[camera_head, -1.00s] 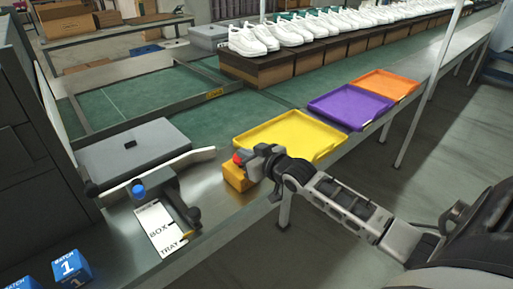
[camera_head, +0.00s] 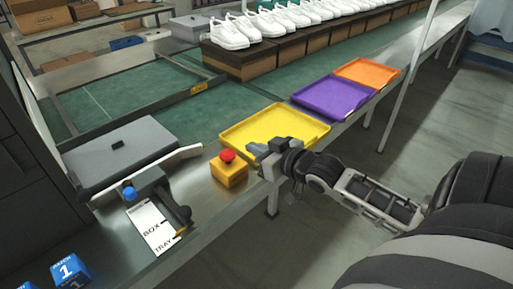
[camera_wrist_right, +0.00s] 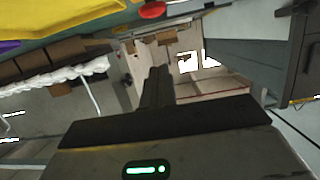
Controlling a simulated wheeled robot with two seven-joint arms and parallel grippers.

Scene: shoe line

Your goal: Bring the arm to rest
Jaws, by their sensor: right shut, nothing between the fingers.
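My right gripper (camera_head: 256,150) is shut and empty. In the head view it is over the near corner of the yellow tray (camera_head: 309,127), to the right of the yellow box with a red button (camera_head: 228,172). I cannot tell whether it touches the tray. In the right wrist view the closed fingers (camera_wrist_right: 157,78) point away from the camera with nothing between them. The yellow tray (camera_wrist_right: 60,18) and the red button (camera_wrist_right: 152,10) show along the top of that view. My left gripper is not in view.
A purple tray (camera_head: 334,101) and an orange tray (camera_head: 367,73) lie farther along the line. White shoes (camera_head: 232,32) stand on boxes behind. At the left are a grey case (camera_head: 118,152), a box/tray card (camera_head: 152,226) and a blue batch cube (camera_head: 70,268). Open floor lies at the right.

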